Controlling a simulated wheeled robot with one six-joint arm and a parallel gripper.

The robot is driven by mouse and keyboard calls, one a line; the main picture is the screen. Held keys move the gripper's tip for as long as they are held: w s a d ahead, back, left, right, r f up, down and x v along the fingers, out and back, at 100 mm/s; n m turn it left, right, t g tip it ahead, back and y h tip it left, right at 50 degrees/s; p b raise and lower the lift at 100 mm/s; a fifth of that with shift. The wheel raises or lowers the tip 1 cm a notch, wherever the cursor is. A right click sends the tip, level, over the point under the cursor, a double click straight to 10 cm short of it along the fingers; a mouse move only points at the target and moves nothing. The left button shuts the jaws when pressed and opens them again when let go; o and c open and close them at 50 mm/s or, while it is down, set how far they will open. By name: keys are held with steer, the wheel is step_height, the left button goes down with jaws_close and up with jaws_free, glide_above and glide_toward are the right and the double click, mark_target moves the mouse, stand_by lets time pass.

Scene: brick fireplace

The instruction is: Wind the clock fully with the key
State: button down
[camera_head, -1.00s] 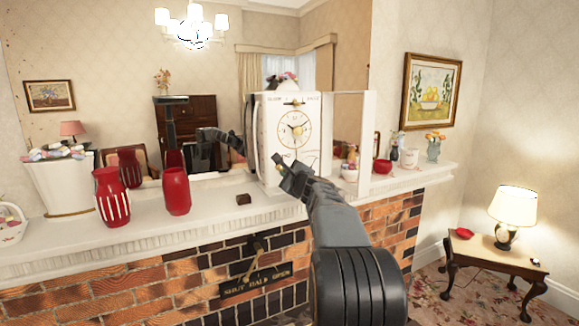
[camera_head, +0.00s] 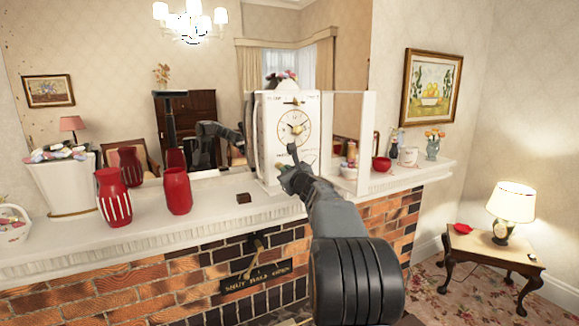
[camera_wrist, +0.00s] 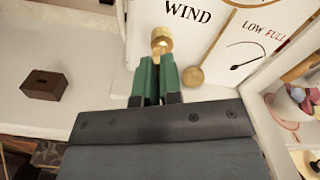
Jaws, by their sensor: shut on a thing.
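The white clock (camera_head: 270,150) stands on the mantel with its round dial and its front facing me. It also shows in the wrist view (camera_wrist: 215,65), with the printed word WIND, a LOW/FULL gauge (camera_wrist: 248,55) and a round brass pendulum bob. The gauge has a thin dark needle; I cannot tell its exact reading. The key's far end is hidden. In the head view my gripper (camera_head: 287,165) is at the clock's lower front.
The clock's door (camera_head: 348,125) stands open at its right. A small brown box (camera_head: 244,198) lies on the mantel (camera_head: 215,215) left of the clock. Red vases (camera_head: 178,190) stand further left; a red bowl (camera_head: 382,164) and small jars stand right. A mirror is behind.

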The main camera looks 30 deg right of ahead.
steer(key=shift+f, duration=0.1)
steer(key=m+p, duration=0.2)
steer(key=m, duration=0.1)
steer(key=shift+m, duration=0.4)
steer(key=c, duration=1.5)
jaws_free()
steer(key=shift+w, duration=0.25)
steer(key=shift+c, duration=0.2)
steer(key=o, duration=0.3)
steer(key=shift+s, duration=0.15)
steer(key=o, duration=0.5)
steer(key=s+a+b, duration=0.1)
steer(key=s+b, duration=0.1)
steer(key=s, duration=0.4)
steer(key=shift+s, duration=0.4)
